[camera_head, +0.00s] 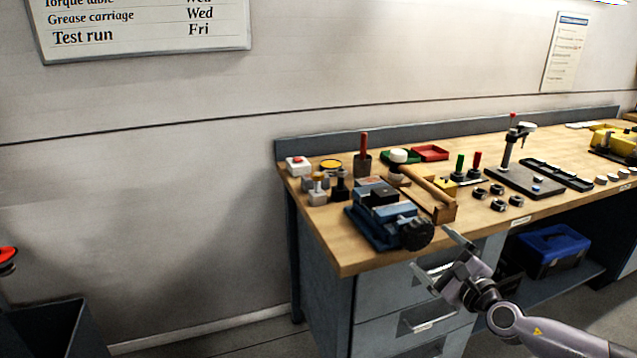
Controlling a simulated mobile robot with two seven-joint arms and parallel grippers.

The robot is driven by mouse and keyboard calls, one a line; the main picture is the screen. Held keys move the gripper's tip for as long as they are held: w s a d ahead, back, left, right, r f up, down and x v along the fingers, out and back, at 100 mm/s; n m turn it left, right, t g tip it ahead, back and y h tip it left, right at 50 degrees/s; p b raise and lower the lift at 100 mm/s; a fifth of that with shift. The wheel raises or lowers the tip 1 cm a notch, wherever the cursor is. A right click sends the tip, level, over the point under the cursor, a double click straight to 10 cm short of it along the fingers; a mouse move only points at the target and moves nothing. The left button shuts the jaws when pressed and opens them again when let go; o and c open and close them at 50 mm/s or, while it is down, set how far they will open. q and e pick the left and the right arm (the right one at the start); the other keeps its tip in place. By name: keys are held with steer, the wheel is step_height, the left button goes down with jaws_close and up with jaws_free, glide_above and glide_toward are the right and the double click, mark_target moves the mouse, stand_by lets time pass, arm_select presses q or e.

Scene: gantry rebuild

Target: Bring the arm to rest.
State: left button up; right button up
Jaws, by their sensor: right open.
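My right gripper (437,257) is in the lower right of the head view, its arm coming in from the right edge. Its two fingers are spread apart with nothing between them. It is in front of the workbench (345,256), near the front edge and the drawers. A blue vise (383,213) sits on the bench to the left of the gripper. A mallet with a wooden handle (428,184) rests behind it, by a small wooden box. My left gripper is not in the picture.
Several dark rings (497,190) and a black stand (522,180) are on the bench to the right. A blue toolbox (549,252) is on the lower shelf. A dark bin (50,328) stands at the lower left. The floor between bin and bench looks clear.

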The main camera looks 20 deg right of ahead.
steer(key=s+a+f+m+g, duration=0.2)
steer(key=s+a+f+m, duration=0.4)
steer(key=m, duration=0.4)
steer(key=s+a+f+m+g, duration=0.2)
steer(key=s+a+f+m, duration=0.3)
steer(key=f+m, duration=0.4)
steer(key=s+a+f+m+g, duration=0.1)
steer(key=s+a+f+m, duration=0.2)
steer(key=s+m, duration=0.4)
steer(key=s+a+f+m+g, duration=0.2)
steer(key=s+a+m, duration=0.3)
steer(key=m, duration=1.3)
steer(key=s+f, duration=0.1)
steer(key=s, duration=0.2)
steer(key=shift+s+m+y, duration=0.15)
steer(key=shift+m+y, duration=0.15)
steer(key=shift+f, duration=0.1)
